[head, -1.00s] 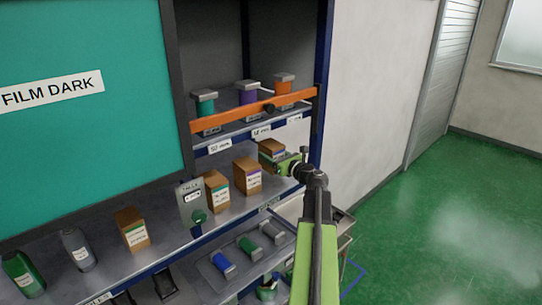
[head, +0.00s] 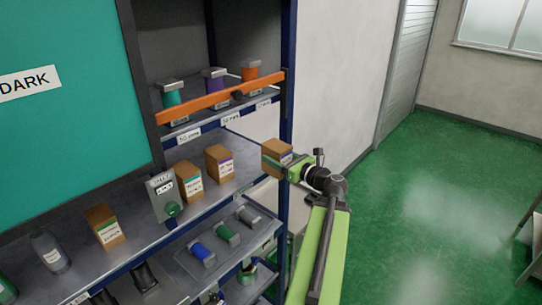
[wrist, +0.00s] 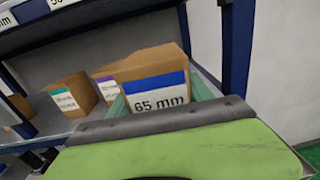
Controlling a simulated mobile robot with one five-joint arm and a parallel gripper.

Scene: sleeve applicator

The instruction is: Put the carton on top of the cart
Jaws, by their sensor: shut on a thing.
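The carton (head: 277,149) is a brown box held by my gripper (head: 284,165), just off the right end of the shelf unit. In the wrist view the carton (wrist: 150,64) shows a blue band and a "65 mm" label. My gripper is shut on it, and the green gripper body hides its lower part. I see no clear cart. A piece of furniture with legs (head: 531,228) is cut off at the right edge, and I cannot tell whether it is the cart.
Several similar cartons stand on the middle shelf (head: 140,243), left of my gripper. The unit's blue upright (head: 288,90) stands close behind the held carton. A tray of coloured rolls (head: 240,222) lies below. The green floor (head: 430,200) is open on the right.

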